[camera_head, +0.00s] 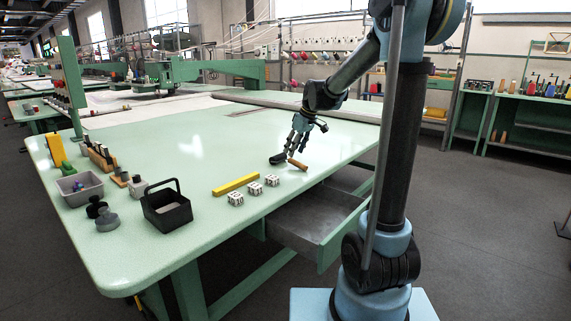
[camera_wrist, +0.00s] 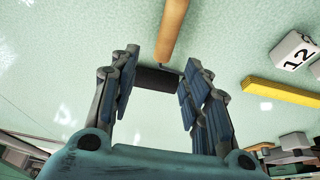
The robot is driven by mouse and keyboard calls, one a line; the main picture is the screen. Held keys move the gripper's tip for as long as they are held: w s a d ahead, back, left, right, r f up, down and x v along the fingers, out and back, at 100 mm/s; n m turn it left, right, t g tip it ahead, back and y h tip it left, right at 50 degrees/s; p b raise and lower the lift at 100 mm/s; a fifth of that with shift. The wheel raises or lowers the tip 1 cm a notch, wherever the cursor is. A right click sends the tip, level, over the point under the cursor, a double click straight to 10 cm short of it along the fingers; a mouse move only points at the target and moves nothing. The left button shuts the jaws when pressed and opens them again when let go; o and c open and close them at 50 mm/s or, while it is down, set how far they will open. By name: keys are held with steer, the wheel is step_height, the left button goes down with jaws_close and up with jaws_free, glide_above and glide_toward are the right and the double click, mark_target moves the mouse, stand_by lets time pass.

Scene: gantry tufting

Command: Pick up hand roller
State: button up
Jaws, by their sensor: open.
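The hand roller lies on the pale green table (camera_head: 190,135), its orange-brown wooden handle (camera_head: 298,165) pointing right and its dark roller head (camera_head: 278,160) at the left. In the wrist view, the handle (camera_wrist: 173,28) runs up out of the picture and the dark roller (camera_wrist: 158,78) shows between my fingers. My gripper (camera_head: 293,152) is low over the roller with fingers pointing down. In the wrist view my gripper (camera_wrist: 163,70) is open, its padded fingers on either side of the roller head. I cannot tell whether either finger touches it.
A yellow bar (camera_head: 236,184) and white numbered blocks (camera_head: 253,188) lie to the left. A black basket (camera_head: 166,212) and a grey bin (camera_head: 80,192) stand further left. An open grey drawer (camera_head: 310,220) juts out below the table's front edge. Table behind my gripper is clear.

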mark_target(291, 162)
steer(key=shift+x, duration=2.95)
steer(key=shift+s+d, duration=0.1)
steer(key=shift+s, duration=0.05)
jaws_close()
